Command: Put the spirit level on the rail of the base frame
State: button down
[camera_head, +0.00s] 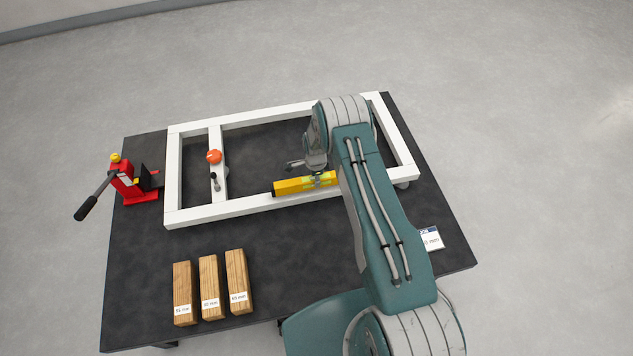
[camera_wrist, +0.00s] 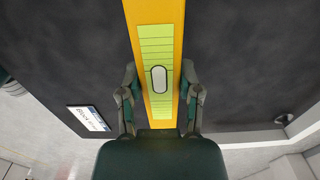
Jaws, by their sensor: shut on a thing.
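The yellow spirit level (camera_head: 288,187) lies lengthwise along the front rail of the white base frame (camera_head: 225,209) in the head view. A strip of the white rail shows just below it. My gripper (camera_head: 315,178) is over the level's middle, partly hidden by my arm. In the wrist view the level (camera_wrist: 160,25) runs up the picture, with a green scale and a pale vial. My gripper (camera_wrist: 160,90) has one finger on each side of it and is shut on it. I cannot tell whether the level touches the rail. Its right end is hidden.
A red jack (camera_head: 126,180) with a black handle stands left of the frame. An orange knob (camera_head: 214,157) is on the crossbar. Several labelled wooden blocks (camera_head: 209,288) lie at the front left of the dark table (camera_head: 300,265). A small sign (camera_head: 432,239) is at the right.

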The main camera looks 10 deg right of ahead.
jog(key=shift+a+f, duration=0.25)
jog(key=shift+f, duration=0.8)
jog(key=shift+d, duration=0.25)
jog(key=shift+c, duration=1.4)
grip_release()
jog(key=shift+s+d, duration=0.1)
jog(key=shift+d, duration=0.1)
jog(key=shift+a, duration=0.1)
jog(key=shift+a, duration=0.15)
